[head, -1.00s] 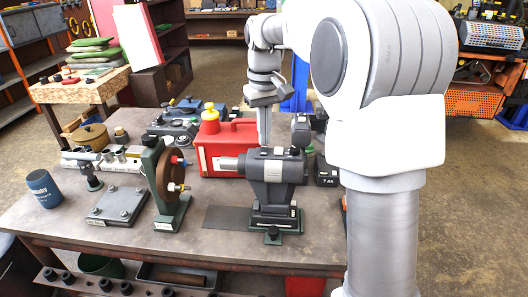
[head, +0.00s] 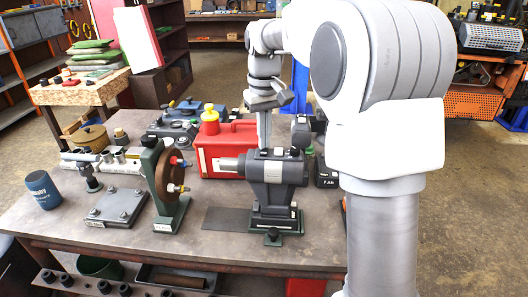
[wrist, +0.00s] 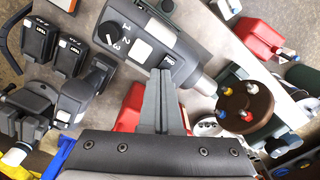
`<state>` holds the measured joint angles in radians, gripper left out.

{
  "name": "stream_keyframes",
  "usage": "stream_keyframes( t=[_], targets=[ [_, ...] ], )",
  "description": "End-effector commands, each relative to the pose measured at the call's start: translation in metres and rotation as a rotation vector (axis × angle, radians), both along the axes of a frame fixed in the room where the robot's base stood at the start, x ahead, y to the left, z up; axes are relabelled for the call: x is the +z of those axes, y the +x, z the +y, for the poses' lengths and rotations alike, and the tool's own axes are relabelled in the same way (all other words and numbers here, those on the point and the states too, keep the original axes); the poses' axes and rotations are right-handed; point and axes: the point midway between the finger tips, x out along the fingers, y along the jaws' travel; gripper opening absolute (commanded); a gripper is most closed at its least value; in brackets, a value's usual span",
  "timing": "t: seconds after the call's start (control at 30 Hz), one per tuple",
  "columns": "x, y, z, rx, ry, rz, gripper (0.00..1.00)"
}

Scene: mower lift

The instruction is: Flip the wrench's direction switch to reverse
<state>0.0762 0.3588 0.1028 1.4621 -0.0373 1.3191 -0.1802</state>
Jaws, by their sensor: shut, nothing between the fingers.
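The dark grey wrench (head: 272,170) is held in a green-based stand on the bench, with its output shaft pointing left in the head view. The lettering on the patch is too small to read surely. My gripper (head: 263,145) points down at the wrench's top from behind. In the wrist view my gripper (wrist: 160,74) is shut and empty, its tips close to the patch. Contact cannot be told.
A red can (head: 225,150) with a yellow cap stands just left of my gripper. A brown wheel on a green stand (head: 168,218) is to the wrench's left. Battery packs (wrist: 55,45) lie at the wrist view's left. Bare bench lies in front of the wheel stand.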

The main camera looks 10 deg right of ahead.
Motion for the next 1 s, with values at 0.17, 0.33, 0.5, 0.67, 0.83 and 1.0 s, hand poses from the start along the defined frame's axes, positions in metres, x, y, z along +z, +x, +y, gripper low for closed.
stream_keyframes(
  t=[0.17, 0.33, 0.5, 0.67, 0.83, 1.0],
  targets=[
    [0.011, -0.001, 0.000, 0.000, 0.000, 0.006, 0.00],
    [0.026, -0.001, 0.000, 0.000, 0.000, 0.005, 0.00],
    [0.040, -0.001, 0.000, 0.000, 0.000, 0.004, 0.00],
    [0.053, -0.001, 0.000, 0.000, 0.000, 0.004, 0.00],
    [0.066, 0.000, 0.000, 0.000, 0.000, 0.003, 0.00],
    [0.069, -0.001, 0.000, 0.000, 0.000, 0.004, 0.00]
  ],
)
